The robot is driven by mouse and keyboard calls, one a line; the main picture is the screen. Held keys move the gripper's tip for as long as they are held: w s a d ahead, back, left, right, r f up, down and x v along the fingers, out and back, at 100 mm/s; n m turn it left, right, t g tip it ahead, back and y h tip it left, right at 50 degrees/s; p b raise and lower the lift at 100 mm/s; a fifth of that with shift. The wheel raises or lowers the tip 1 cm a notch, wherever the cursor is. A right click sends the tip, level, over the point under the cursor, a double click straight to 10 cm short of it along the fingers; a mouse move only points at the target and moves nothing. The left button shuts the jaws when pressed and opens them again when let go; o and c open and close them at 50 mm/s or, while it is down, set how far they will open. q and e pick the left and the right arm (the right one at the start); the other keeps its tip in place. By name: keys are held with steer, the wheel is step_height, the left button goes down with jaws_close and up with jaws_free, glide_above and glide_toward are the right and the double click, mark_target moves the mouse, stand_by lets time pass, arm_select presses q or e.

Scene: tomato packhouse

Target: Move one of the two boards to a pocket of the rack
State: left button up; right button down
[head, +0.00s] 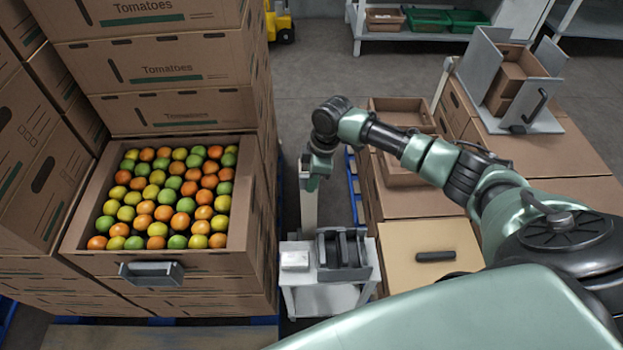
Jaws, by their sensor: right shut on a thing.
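My right gripper (314,178) points down above the small white stand and is shut on a pale grey upright board (309,208), seen nearly edge-on. The board's lower end is close behind the rack; I cannot tell whether it touches anything. The rack (357,275) is grey with dark upright dividers and stands on the white stand. A tan board (452,238) with a dark handle lies flat on the boxes to the right of the rack. The fingertips are small and partly hidden. My left gripper is not in view.
A small white box (295,257) sits left of the rack on the stand (318,300). An open carton (253,205) of tomatoes and stacked cartons (165,70) stand at left. Cartons and a grey metal holder (540,115) are at right. Grey floor (330,60) is free behind.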

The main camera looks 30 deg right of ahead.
mark_target(312, 196)
step_height(312, 196, down, 2)
steer(key=shift+f+b, duration=0.1)
steer(key=shift+b, duration=0.75)
steer(key=shift+r, duration=0.2)
steer(key=shift+f+p, duration=0.15)
steer(key=shift+p, duration=0.15)
steer(key=shift+d+f, duration=0.1)
steer(key=shift+f, duration=0.05)
steer(key=shift+f, duration=0.1)
steer(key=shift+f, duration=0.15)
steer(key=shift+f+b, duration=1.05)
steer(key=shift+f, duration=1.25)
